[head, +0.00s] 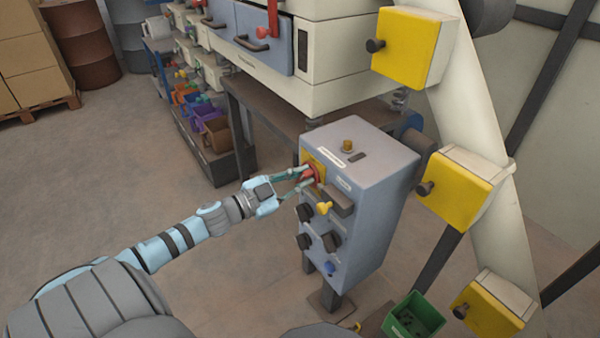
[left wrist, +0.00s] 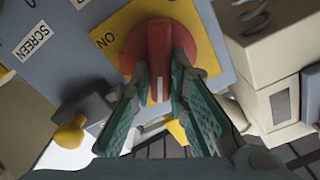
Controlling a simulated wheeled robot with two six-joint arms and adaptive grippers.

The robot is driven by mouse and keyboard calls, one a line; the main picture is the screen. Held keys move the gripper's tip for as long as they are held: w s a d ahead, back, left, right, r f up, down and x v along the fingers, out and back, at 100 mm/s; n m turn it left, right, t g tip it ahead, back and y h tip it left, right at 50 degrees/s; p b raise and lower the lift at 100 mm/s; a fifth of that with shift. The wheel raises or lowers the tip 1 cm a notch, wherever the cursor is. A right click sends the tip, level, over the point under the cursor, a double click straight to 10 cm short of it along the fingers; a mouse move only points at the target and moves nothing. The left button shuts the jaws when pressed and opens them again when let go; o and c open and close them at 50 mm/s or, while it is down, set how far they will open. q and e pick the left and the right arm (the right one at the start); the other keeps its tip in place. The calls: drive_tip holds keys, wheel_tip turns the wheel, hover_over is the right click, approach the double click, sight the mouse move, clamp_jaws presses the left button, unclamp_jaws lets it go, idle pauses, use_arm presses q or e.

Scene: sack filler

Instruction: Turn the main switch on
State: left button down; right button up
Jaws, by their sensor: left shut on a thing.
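The main switch is a red rotary knob (head: 309,174) on a yellow plate (head: 313,162), at the upper left of the front of a grey control box (head: 362,160). My left gripper (head: 306,178) reaches it from the left and is shut on the knob. In the left wrist view the red knob (left wrist: 159,60) stands between the two green fingers (left wrist: 160,95). The yellow plate (left wrist: 125,22) there shows the word ON to the left of the knob. My right gripper is not in view.
The box front also carries a yellow knob (head: 323,208), black knobs (head: 332,241) and a blue button (head: 330,268). Yellow boxes (head: 459,188) on a slanted white post stand at the right. A green bin (head: 414,316) is below. Open floor lies at the left.

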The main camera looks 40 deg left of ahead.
use_arm(q)
drive_tip(key=shift+m+p, duration=0.45)
drive_tip(key=shift+m, duration=0.55)
drive_tip(key=m, duration=0.1)
drive_tip(key=m+p, duration=0.1)
drive_tip(key=shift+s+d+f+m, duration=0.1)
drive_tip(key=shift+d+m, duration=0.05)
drive_tip(key=shift+m, duration=0.65)
drive_tip(key=shift+d+f+m+p, duration=0.1)
drive_tip(key=shift+f+m+p, duration=0.15)
drive_tip(key=shift+m, duration=1.3)
drive_tip(key=shift+f+m+p, duration=0.2)
drive_tip(key=shift+m+p, duration=0.05)
drive_tip(key=shift+m, duration=1.3)
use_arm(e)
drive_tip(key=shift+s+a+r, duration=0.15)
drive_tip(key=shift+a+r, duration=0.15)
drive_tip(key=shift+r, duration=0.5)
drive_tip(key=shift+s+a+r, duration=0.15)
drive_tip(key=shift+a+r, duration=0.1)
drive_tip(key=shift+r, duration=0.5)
use_arm(q)
drive_tip(key=c, duration=1.6)
unclamp_jaws()
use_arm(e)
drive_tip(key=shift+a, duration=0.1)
use_arm(q)
drive_tip(key=shift+o, duration=0.2)
